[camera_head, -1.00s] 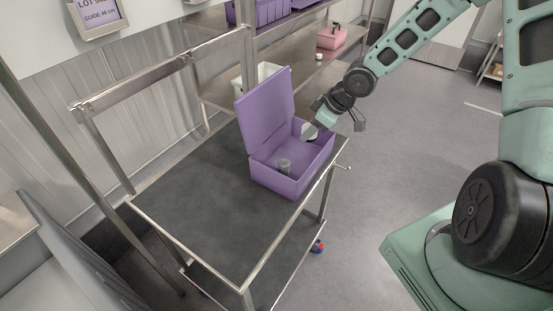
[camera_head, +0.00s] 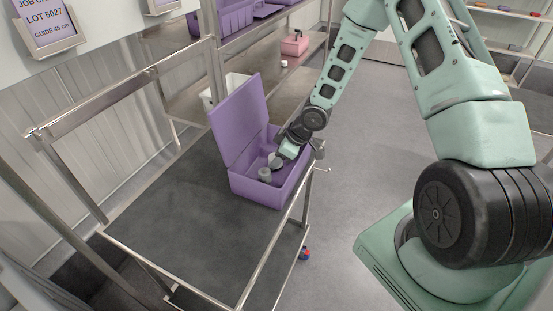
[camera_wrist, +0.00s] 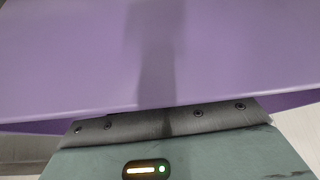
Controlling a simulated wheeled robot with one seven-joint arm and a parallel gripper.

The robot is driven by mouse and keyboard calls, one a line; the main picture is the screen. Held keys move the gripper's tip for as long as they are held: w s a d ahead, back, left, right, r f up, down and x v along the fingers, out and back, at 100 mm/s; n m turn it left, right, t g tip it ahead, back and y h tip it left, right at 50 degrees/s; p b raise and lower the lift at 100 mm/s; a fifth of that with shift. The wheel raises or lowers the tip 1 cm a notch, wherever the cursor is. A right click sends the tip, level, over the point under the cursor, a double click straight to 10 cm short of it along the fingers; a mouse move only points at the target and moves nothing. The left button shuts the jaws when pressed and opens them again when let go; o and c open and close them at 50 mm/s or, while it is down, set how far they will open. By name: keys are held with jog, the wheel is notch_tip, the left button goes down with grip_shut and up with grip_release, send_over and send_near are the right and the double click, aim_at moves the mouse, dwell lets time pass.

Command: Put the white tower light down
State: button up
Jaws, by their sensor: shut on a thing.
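My gripper (camera_head: 281,159) is inside the open purple box (camera_head: 258,189), low between its walls. It is shut on a small whitish thing, the white tower light (camera_head: 274,160), of which only a little shows at the jaws. Whether the light touches the box floor cannot be told. A short grey cylinder (camera_head: 265,174) stands in the box just in front of it. The raised purple lid (camera_head: 238,118) is at the left of my gripper. In the wrist view a purple surface (camera_wrist: 80,60) fills most of the picture; the fingertips and the light are hidden there.
The box stands on the dark top of a metal-railed cart (camera_head: 170,205), whose front part is bare. A shelf behind holds purple bins (camera_head: 236,20), a pink box (camera_head: 295,45) and a white bin (camera_head: 232,84). Open floor lies to the right.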

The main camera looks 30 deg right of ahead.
jog(key=shift+f, duration=0.2)
jog(key=o, duration=1.4)
